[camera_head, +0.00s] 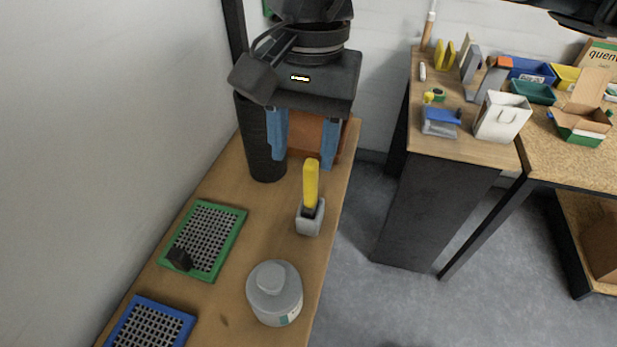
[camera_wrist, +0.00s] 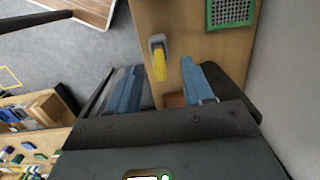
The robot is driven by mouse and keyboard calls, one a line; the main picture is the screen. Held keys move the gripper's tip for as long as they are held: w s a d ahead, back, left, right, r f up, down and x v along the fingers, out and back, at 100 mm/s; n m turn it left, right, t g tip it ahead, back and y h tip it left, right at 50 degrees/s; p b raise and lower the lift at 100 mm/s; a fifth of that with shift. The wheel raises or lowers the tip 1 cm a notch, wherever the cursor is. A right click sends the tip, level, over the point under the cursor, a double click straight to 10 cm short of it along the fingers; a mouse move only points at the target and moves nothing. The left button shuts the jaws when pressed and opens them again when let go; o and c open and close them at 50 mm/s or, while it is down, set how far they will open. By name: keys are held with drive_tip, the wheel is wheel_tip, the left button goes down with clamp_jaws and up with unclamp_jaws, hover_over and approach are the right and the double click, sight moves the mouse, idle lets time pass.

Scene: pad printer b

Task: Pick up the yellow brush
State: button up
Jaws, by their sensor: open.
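The yellow brush (camera_head: 311,186) stands upright with its dark lower end in a small grey holder (camera_head: 309,219) on the wooden bench. In the wrist view the brush (camera_wrist: 159,66) shows between and beyond my fingers, with the holder (camera_wrist: 157,42) behind it. My gripper (camera_head: 304,140) is open, with two blue fingers pointing down, just beyond the brush in the head view. The gripper also shows in the wrist view (camera_wrist: 160,82). The fingers appear apart from the brush, and nothing is held.
A grey lidded jar (camera_head: 275,294), a green grid tray (camera_head: 215,232) with a small dark object on it, and a blue grid tray (camera_head: 150,325) share the narrow bench. A black cylinder (camera_head: 262,140) stands near my gripper. The wall is left; a cluttered side table (camera_head: 440,143) stands right.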

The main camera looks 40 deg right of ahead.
sight(311, 162)
drive_tip(key=shift+w+d+h, duration=0.2)
drive_tip(key=shift+d+h, duration=0.05)
drive_tip(key=shift+d, duration=0.4)
drive_tip(key=shift+w+d+h, duration=0.2)
drive_tip(key=shift+d+h, duration=0.05)
drive_tip(key=shift+d, duration=0.35)
drive_tip(key=shift+a+f+p, duration=0.15)
drive_tip(key=shift+f+p, duration=0.45)
drive_tip(key=shift+f, duration=1.35)
drive_tip(key=shift+a+f+p, duration=0.15)
drive_tip(key=shift+f+p, duration=0.4)
drive_tip(key=shift+f, duration=1.35)
clamp_jaws()
